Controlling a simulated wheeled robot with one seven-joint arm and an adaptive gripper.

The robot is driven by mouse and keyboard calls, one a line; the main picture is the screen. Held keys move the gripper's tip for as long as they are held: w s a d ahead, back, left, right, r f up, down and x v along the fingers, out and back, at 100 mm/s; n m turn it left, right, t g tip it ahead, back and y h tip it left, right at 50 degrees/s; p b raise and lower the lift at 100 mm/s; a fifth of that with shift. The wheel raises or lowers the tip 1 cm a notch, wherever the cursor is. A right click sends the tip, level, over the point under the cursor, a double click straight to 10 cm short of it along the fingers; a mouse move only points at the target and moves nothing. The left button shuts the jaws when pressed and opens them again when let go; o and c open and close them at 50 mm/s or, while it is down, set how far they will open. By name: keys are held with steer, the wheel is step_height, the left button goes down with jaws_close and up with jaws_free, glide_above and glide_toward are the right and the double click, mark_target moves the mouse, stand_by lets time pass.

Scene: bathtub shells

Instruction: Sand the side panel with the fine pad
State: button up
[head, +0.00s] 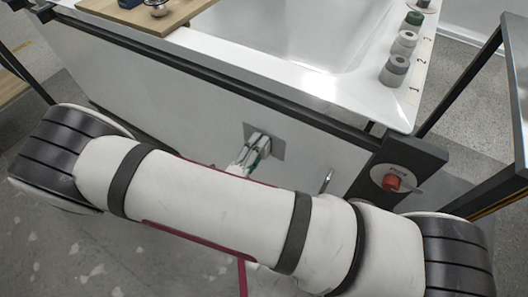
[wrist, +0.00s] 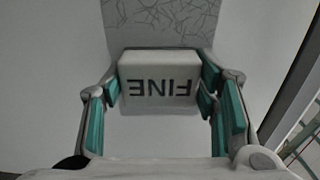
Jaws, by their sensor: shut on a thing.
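The fine pad (wrist: 158,84), a pale block with "FINE" upside down on it, sits between the teal-lined fingers of my gripper (wrist: 160,95) in the wrist view. My gripper is shut on it. Beyond the pad is a grey patch (wrist: 160,22) with crack-like lines on the white side panel (wrist: 255,45). In the head view my gripper (head: 246,160) is at the grey patch (head: 274,147) on the tub's side panel (head: 170,88). My arm hides part of the panel, and the pad is hard to make out there. I cannot tell whether the pad touches the panel.
Several round pieces, including a grey one (head: 394,70) and a green-topped one (head: 412,22), stand on the tub rim (head: 350,92) beside a numbered strip. A wooden board (head: 140,15) lies across the back left. A red knob (head: 391,182) sits on a dark post at right.

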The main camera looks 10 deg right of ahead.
mark_target(288, 148)
steer(key=shift+w+a+b, duration=0.35)
steer(key=shift+w+a, duration=0.9)
steer(key=shift+a, duration=0.2)
steer(key=shift+w+a+b, duration=0.3)
steer(key=shift+w+a, duration=0.9)
steer(key=shift+a, duration=0.25)
steer(key=shift+r+p, duration=0.95)
steer(key=shift+r, duration=0.2)
steer(key=shift+s+d+f+p, duration=0.1)
steer(key=shift+s+d+p, duration=0.75)
steer(key=shift+s+d, duration=0.55)
steer(key=shift+s+d+p, duration=0.4)
steer(key=shift+s+d, duration=0.3)
steer(key=shift+d, duration=0.3)
steer(key=shift+s+d+p, duration=0.45)
steer(key=shift+s+d, duration=0.2)
steer(key=shift+d, duration=0.4)
steer(key=shift+s+d+p, duration=0.4)
steer(key=shift+s+d, duration=0.3)
steer(key=shift+d, duration=0.3)
steer(key=shift+s+d+p, duration=0.45)
steer(key=shift+s+d, duration=0.7)
steer(key=shift+d, duration=0.2)
steer(key=v, duration=0.6)
steer(key=shift+a, duration=0.15)
